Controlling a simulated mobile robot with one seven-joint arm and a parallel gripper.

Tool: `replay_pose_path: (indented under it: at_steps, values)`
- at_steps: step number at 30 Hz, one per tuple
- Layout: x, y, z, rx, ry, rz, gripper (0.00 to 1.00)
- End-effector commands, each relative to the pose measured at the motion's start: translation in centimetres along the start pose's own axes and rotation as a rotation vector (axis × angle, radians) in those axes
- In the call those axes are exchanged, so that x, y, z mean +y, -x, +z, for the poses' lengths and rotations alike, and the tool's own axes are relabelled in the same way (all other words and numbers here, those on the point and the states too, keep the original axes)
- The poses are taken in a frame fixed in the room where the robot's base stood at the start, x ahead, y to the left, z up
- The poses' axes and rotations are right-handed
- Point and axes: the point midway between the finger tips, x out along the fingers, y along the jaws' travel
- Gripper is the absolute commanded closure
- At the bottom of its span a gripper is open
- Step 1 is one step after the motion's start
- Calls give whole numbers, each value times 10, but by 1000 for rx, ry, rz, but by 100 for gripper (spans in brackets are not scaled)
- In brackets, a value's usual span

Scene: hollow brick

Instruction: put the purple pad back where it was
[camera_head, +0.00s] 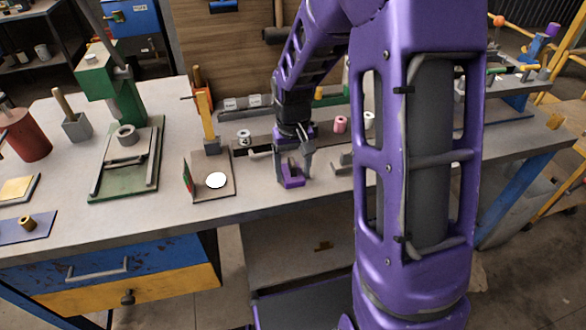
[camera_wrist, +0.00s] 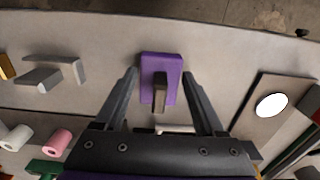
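The purple pad (camera_wrist: 149,66) lies on the grey bench top, with a small brownish-grey upright piece (camera_wrist: 160,92) on it. In the head view the purple pad (camera_head: 292,183) is near the front edge of the bench, below my gripper. My gripper (camera_head: 293,173) points down over it. In the wrist view my gripper (camera_wrist: 159,76) is open, one finger on each side of the pad, with gaps between the fingers and the pad. I cannot tell the exact height of the fingertips above the bench.
A brown plate with a white disc (camera_head: 216,180) stands left of my gripper in the head view. Grey metal pieces (camera_wrist: 50,76) lie on the other side. A pink roll (camera_head: 340,124) and a white roll (camera_head: 369,120) stand behind. A green press (camera_head: 125,150) is farther left.

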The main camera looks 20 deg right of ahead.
Motion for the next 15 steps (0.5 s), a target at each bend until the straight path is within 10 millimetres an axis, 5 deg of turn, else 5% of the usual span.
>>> replay_pose_path:
  at_steps: [3, 15]
  values:
    - [0, 0, 0, 0, 0, 0, 9]
    - [0, 12, -1, 3, 0, 0, 9]
